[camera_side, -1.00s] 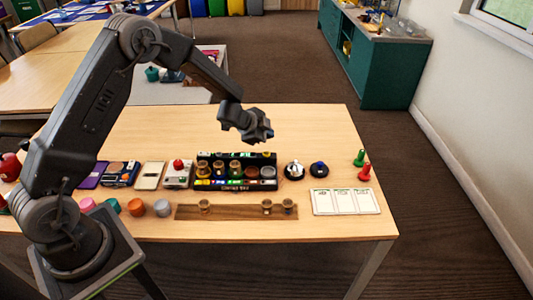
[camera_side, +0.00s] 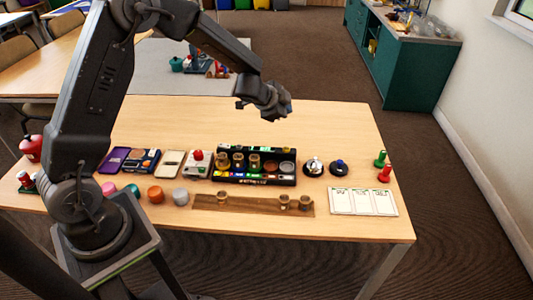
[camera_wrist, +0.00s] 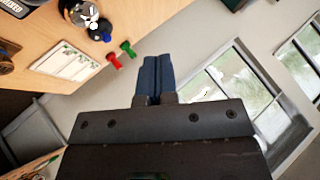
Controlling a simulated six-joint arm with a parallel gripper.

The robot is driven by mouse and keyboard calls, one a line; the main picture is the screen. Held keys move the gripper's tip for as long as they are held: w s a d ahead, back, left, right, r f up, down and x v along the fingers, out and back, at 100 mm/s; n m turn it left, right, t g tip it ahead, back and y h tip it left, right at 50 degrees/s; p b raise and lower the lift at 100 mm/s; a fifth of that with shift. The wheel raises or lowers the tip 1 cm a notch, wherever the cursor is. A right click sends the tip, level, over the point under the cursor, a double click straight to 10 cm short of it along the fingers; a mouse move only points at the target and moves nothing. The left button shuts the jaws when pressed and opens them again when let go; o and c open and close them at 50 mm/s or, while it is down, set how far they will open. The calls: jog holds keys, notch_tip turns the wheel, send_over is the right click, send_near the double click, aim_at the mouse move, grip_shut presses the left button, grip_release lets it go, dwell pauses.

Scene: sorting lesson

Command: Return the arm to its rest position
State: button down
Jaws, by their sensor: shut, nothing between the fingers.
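My gripper (camera_side: 284,104) is raised above the back part of the wooden table (camera_side: 345,125), clear of everything on it. In the wrist view its two dark blue fingers (camera_wrist: 153,62) are pressed together with nothing between them. My arm reaches in from the left and is bent at the elbow. The wrist view looks past the fingers to the grey wall, the floor and the windows.
A black sorting rack (camera_side: 255,180) with several small cups stands mid-table. In front lies a wooden strip (camera_side: 245,204) with small cups. A white card (camera_side: 362,201), a green peg (camera_side: 380,158) and a red peg (camera_side: 385,173) are at right. The table's back is clear.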

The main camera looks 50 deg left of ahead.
jog(key=s+d+r+n+g+y, duration=0.1)
jog(key=s+r+n+y, duration=0.35)
jog(key=s+r, duration=1)
jog(key=s+d+r+n+g+h, duration=0.1)
jog(key=s+d+n+h, duration=0.1)
jog(key=s, duration=0.8)
jog(key=s+d+n+g+h, duration=0.2)
jog(key=s+d, duration=0.3)
jog(key=s, duration=0.5)
jog(key=shift+d+r+h, duration=0.2)
jog(key=shift+r+h, duration=0.2)
jog(key=shift+h, duration=0.05)
